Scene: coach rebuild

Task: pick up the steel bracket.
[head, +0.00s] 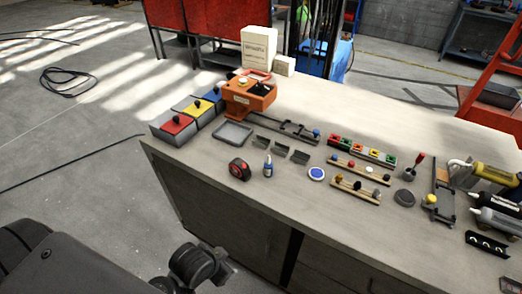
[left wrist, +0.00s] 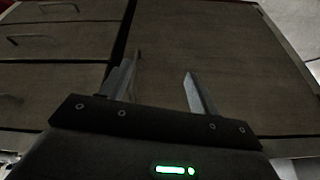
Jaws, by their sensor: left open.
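Several small dark grey angled metal pieces lie in a row on the workbench in the head view, behind the tape measure and the small blue bottle. One is at the left (head: 261,141), one in the middle (head: 280,150) and one at the right (head: 300,157). They look like brackets; I cannot tell which is the steel one. My left gripper (left wrist: 160,78) is open and empty in the left wrist view, its two fingers apart in front of the cabinet doors. It is clear of the metal pieces. My right gripper is not in view.
Tools crowd the right. The front left surface is clear.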

